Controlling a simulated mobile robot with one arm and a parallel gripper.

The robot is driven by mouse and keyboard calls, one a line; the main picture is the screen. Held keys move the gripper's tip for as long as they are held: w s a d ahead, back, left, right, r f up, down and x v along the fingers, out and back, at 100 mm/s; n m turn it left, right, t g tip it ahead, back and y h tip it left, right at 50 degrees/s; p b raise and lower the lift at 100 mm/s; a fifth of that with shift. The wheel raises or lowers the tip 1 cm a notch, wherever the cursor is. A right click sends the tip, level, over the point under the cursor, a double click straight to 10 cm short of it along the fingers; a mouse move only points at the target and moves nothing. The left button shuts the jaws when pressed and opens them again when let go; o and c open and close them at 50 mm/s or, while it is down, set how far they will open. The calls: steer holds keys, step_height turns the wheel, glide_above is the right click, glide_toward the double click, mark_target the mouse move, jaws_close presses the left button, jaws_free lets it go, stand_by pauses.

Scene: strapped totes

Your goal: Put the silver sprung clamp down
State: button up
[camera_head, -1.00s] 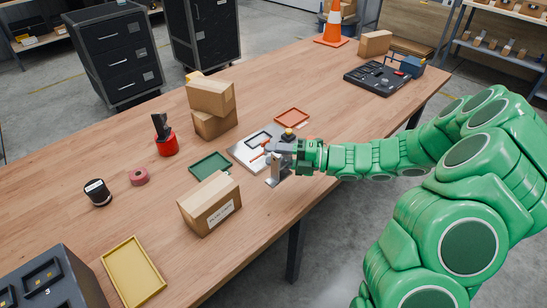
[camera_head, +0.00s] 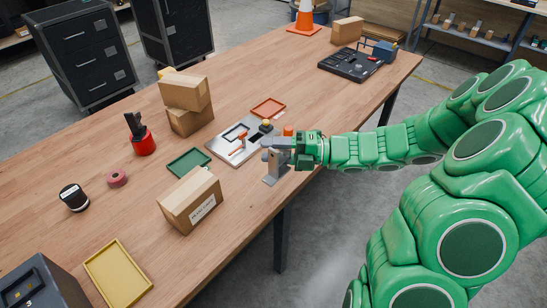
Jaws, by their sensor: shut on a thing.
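My gripper (camera_head: 276,148) is shut on a grey-silver piece that I take to be the silver sprung clamp (camera_head: 275,166). The piece hangs upright below the fingers, with a flat plate-like foot at its lower end. It is over the table's near edge, right of the silver plate. I cannot tell whether its foot touches the wood. The fingers hide its upper part. The silver plate (camera_head: 224,147) lies flat on the table (camera_head: 112,224), with a dark-outlined recess and a small orange-handled item (camera_head: 240,150) on it.
A black and yellow item (camera_head: 265,126) and an orange tray (camera_head: 268,107) are behind the gripper. A green tray (camera_head: 188,163) and a cardboard box (camera_head: 190,200) stand to the left. A yellow tray (camera_head: 117,272) lies front left. Bare wood lies back right, before the black tool tray (camera_head: 350,65).

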steer(key=shift+w+d+f, duration=0.3)
steer(key=shift+w+f, duration=1.3)
steer(key=shift+w, duration=1.5)
steer(key=shift+w+d+f, duration=0.35)
steer(key=shift+w+f, duration=1.3)
steer(key=shift+w, duration=1.45)
steer(key=shift+w+d+f, duration=0.3)
steer(key=shift+w+f, duration=1.3)
steer(key=shift+w, duration=1.5)
steer(key=shift+f, duration=1.5)
steer(key=shift+f, duration=0.1)
steer(key=o, duration=1.2)
steer(key=d, duration=0.4)
steer(key=s+d, duration=0.1)
steer(key=d, duration=0.7)
steer(key=shift+s, duration=0.3)
